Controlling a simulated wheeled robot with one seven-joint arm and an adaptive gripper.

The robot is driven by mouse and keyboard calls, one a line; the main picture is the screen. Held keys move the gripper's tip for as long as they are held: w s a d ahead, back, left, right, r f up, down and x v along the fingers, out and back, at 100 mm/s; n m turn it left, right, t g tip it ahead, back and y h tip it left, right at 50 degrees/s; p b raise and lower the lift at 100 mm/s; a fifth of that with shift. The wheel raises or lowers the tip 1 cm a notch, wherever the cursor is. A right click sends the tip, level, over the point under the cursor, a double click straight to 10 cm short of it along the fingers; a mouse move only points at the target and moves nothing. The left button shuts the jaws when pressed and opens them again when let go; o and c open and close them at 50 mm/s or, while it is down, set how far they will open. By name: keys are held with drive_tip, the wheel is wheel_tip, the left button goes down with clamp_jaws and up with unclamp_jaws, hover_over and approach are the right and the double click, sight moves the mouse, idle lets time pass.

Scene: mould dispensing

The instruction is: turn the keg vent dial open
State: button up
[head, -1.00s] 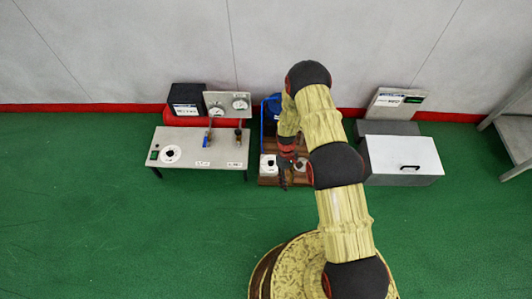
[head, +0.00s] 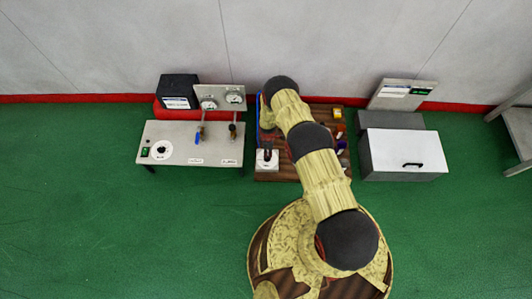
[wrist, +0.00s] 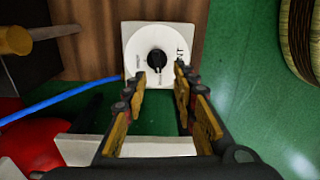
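The keg vent dial is a round black knob (wrist: 157,60) on a white square plate (wrist: 133,38), partly legible as "VENT". In the wrist view its pointer line runs roughly up the picture. In the head view the plate (head: 262,166) sits at the front left of the brown wooden board. My gripper (wrist: 160,76) is open and empty. Its two fingers are spread, with their tips just below the knob in the wrist view, one towards each side. Whether they touch it, I cannot tell.
A blue hose (wrist: 60,103) runs to the plate's left. A bench (head: 215,150) with a dial, valves and gauges stands left of the wooden board (head: 290,173). Small coloured items lie on the board's right. A light grey box (head: 404,153) stands further right. Green floor in front is clear.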

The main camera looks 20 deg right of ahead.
drive_tip(key=shift+w+n, duration=0.2)
drive_tip(key=shift+n, duration=0.1)
drive_tip(key=shift+f+n, duration=0.3)
wheel_tip(320, 180, down, 7)
drive_tip(key=b, duration=0.3)
drive_tip(key=shift+f, duration=0.1)
clamp_jaws()
